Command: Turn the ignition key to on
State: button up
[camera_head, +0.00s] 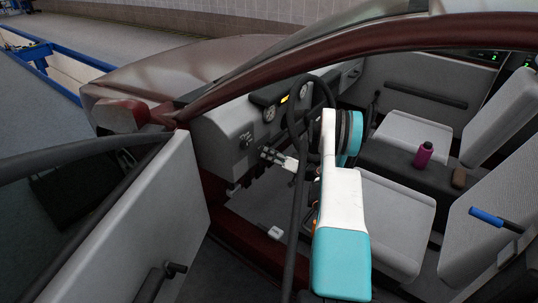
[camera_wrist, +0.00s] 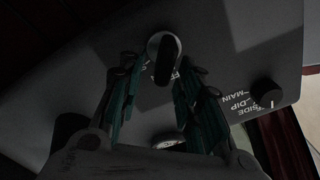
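The ignition key (camera_wrist: 164,62) appears as a dark, rounded grip in front of a round silver barrel on the grey dash panel, at the upper middle of the wrist view. My gripper (camera_wrist: 156,75) has its two teal-padded fingers apart, one on each side of the key's lower end. A gap shows between the key and each finger, and I see no clear contact. In the head view my gripper (camera_head: 266,156) is at the dash panel, left of the steering wheel. The key cannot be made out there.
A dark knob (camera_wrist: 267,92) with white "SIDE", "DIP", "MAIN" lettering is right of the key. The steering wheel (camera_head: 290,105) is close to my arm. The open car door (camera_head: 150,215) stands at left. A purple bottle (camera_head: 424,155) stands between the seats.

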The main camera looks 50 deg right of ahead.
jog(key=s+d, duration=0.1)
jog(key=s, duration=0.9)
jog(key=shift+s, duration=0.35)
